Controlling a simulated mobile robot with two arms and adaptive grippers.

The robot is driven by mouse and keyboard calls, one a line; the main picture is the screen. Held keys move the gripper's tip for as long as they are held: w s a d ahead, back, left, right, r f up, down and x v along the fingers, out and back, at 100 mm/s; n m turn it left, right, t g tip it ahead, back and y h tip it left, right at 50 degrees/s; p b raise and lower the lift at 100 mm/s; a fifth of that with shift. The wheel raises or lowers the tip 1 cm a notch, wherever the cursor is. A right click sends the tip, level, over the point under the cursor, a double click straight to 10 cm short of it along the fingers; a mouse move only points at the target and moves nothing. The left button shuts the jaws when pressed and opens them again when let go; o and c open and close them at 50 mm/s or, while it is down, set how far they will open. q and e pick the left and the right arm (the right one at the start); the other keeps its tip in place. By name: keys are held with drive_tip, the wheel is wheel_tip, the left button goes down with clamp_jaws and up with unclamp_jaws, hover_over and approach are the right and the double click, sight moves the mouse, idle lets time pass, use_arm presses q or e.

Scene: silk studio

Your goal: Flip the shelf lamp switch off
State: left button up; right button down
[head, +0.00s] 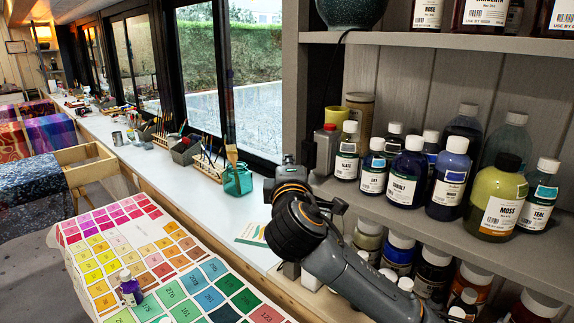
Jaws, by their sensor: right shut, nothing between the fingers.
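A dark speckled teal lamp base (350,12) stands on the upper shelf, cut off by the top edge. A black cord (318,75) runs down from it along the shelf's grey side post. It leads to a small dark box (325,150) on the post, left of the bottles; I cannot make out a switch lever or its position. My right arm comes in from the bottom right. Its gripper (289,165) is shut and empty, left of the dark box and apart from it in the picture, partly hidden by my wrist. My left gripper is out of view.
Ink bottles such as the cobalt one (407,173) crowd the middle shelf (400,205), with more below. A teal jar with brushes (238,180) stands on the white counter (200,205). A colour chart (150,255) holds a small purple bottle (130,288).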

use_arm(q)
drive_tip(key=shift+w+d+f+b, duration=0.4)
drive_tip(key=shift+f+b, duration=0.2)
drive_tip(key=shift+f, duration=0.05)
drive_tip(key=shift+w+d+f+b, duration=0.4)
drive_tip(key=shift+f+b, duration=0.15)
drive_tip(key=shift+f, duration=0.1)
use_arm(e)
drive_tip(key=s, duration=0.6)
drive_tip(key=shift+s+d+r, duration=0.15)
drive_tip(key=shift+s+d, duration=0.2)
drive_tip(key=shift+d, duration=0.05)
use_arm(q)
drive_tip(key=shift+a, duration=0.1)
